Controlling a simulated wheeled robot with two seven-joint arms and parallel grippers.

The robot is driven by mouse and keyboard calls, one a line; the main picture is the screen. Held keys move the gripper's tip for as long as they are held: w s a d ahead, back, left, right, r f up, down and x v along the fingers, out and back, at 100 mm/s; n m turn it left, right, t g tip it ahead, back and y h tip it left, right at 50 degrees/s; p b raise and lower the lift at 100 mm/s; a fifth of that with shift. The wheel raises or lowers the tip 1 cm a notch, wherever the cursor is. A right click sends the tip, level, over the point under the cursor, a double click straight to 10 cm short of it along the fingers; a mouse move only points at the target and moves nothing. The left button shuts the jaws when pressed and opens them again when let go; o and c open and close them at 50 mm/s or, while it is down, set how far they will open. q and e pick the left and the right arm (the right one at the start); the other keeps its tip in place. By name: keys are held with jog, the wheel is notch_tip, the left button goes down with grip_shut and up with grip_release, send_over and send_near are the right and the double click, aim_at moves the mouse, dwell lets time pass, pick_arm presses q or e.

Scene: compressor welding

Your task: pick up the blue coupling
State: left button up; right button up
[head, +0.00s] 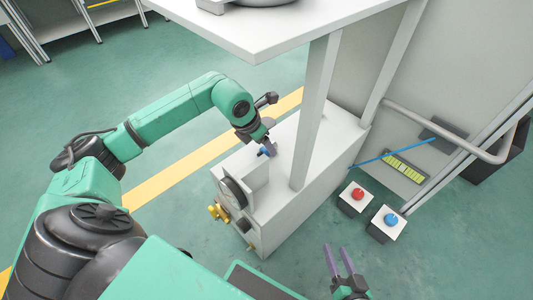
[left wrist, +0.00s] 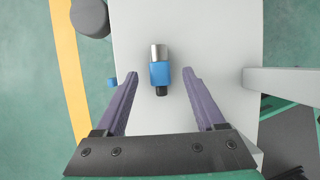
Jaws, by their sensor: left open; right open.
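The blue coupling (left wrist: 160,73) lies on a light grey surface (left wrist: 215,35) in the left wrist view. It has a silver metal end at the top and a black end at the bottom. My left gripper (left wrist: 160,76) is open, with one purple finger on each side of the coupling and clear gaps in the picture. In the head view my left gripper (head: 270,147) is over the grey machine base, with a bit of blue beside it. My right gripper (head: 336,249) is open and empty at the bottom of the head view.
A grey post (head: 315,110) rises from the base to an upper shelf (head: 250,35), close right of my left gripper. A box with a red button (head: 358,194) and one with a blue button (head: 391,219) stand at the right.

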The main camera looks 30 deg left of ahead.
pick_arm(q)
jog(key=shift+x, duration=0.75)
jog(key=shift+r, duration=0.1)
pick_arm(e)
jog(key=shift+f, duration=0.25)
pick_arm(q)
grip_shut()
notch_tip(320, 180, up, 10)
jog(key=p, duration=0.3)
jog(key=shift+p, duration=0.3)
jog(key=c, duration=0.6)
grip_release()
grip_shut()
pick_arm(e)
jog(key=r, duration=0.1)
jog(key=r+g, duration=0.1)
jog(key=d+r, duration=0.1)
jog(key=shift+w+r+n+h, duration=0.15)
jog(key=shift+r+n+h, duration=0.05)
jog(key=shift+n+h, duration=0.1)
